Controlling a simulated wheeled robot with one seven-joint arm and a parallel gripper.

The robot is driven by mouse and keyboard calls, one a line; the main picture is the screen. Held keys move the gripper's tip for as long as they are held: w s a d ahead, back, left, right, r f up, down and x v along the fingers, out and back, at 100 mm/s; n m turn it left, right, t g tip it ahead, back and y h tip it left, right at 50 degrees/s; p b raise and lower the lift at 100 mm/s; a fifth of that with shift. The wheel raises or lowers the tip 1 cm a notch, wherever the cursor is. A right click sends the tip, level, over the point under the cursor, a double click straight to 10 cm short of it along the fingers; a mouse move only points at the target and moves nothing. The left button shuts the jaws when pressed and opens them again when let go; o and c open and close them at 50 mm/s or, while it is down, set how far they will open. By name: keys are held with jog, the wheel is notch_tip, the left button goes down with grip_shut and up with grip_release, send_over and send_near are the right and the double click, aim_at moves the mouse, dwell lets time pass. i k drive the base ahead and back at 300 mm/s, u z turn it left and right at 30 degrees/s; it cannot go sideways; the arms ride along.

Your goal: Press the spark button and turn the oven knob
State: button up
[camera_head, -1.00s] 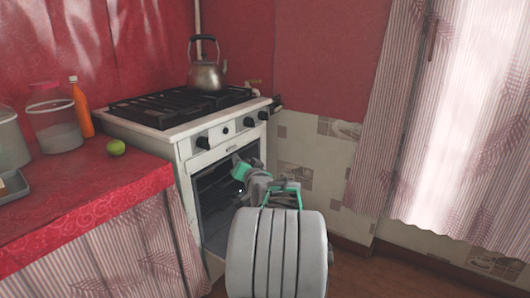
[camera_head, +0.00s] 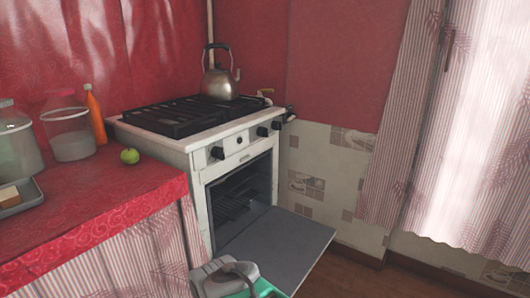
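The white oven (camera_head: 201,200) stands at the middle, with its door (camera_head: 285,240) folded down and open. Its dark inside shows racks. The front panel has a black knob (camera_head: 217,153) at the left, a small dark button (camera_head: 239,140) beside it, and two black knobs at the right, one (camera_head: 262,131) and another (camera_head: 276,125). I cannot tell for sure that the small button is the spark button. Grey and green parts of my arm show at the bottom edge, below the panel and in front of the open door. My gripper's fingers do not show.
A kettle (camera_head: 220,82) stands on the black grates. The red counter (camera_head: 100,205) at the left holds a green apple (camera_head: 130,156), an orange bottle (camera_head: 95,115), jars and a tray (camera_head: 20,197). The open door juts out; floor at the right is clear.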

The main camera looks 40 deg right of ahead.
aim_at(218, 152)
jog(key=z, duration=0.85)
jog(key=i, duration=0.5)
jog(key=u, duration=1.45)
